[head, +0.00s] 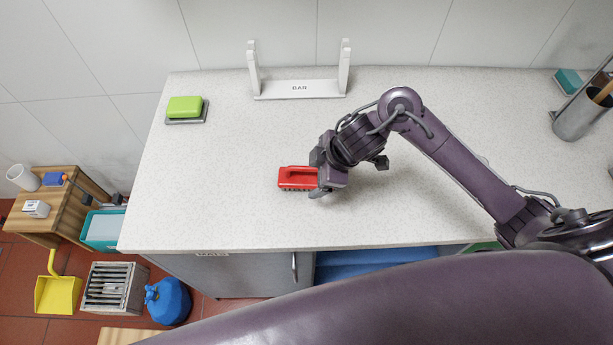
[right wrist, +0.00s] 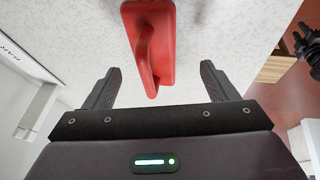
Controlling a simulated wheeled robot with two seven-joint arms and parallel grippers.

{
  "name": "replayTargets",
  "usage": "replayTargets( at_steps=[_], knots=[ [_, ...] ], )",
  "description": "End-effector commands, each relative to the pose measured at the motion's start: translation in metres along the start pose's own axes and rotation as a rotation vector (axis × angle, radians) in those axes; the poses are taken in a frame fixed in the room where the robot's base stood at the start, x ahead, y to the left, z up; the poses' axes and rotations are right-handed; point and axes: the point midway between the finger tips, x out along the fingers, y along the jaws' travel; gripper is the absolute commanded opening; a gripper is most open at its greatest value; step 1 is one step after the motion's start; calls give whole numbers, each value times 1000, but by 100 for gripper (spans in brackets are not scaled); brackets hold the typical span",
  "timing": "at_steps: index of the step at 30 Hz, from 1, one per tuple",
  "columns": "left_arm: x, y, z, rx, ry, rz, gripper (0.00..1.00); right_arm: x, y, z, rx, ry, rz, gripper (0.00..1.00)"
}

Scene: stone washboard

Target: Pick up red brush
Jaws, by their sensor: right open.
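The red brush (head: 296,178) lies on the speckled white countertop, near its middle, with its handle on top. My right gripper (head: 318,178) is low over the counter at the brush's right end in the head view. In the right wrist view the red brush (right wrist: 150,45) is ahead, with the near end of its handle reaching toward the space between the two fingers. The right gripper (right wrist: 160,88) is open, and its fingers are apart on either side, with nothing held. A large purple arm link of mine crosses the bottom of the head view.
A green block on a grey dish (head: 186,108) sits at the back left of the counter (head: 220,215). A white rack (head: 300,90) stands at the back wall. A metal holder (head: 578,120) is at the far right. The counter around the brush is clear.

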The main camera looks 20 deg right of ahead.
Motion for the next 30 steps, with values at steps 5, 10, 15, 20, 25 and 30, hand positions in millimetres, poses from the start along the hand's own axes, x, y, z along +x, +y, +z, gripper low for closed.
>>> replayTargets(
  at_steps=[5, 10, 15, 20, 25, 30],
  knots=[
    [-1, 2, 0, 0, 0, 2, 31, 28, 4, -4, 4, 0, -2, 80],
    [0, 0, -16, 0, 23, 0, 31, 41, 4, -3, 0, 0, -1, 80],
    [-1, -1, -25, -1, 36, -2, 31, 41, 5, -4, 0, 0, 1, 80],
    [-1, -1, -21, -2, 30, -1, 31, 41, 5, -4, 0, 0, 1, 64],
    [0, -1, -16, -3, 23, -1, 31, 41, 5, -3, 0, 0, 1, 42],
    [0, -1, -14, -3, 20, -1, 31, 41, 5, -4, 0, 1, 2, 29]
  ],
)
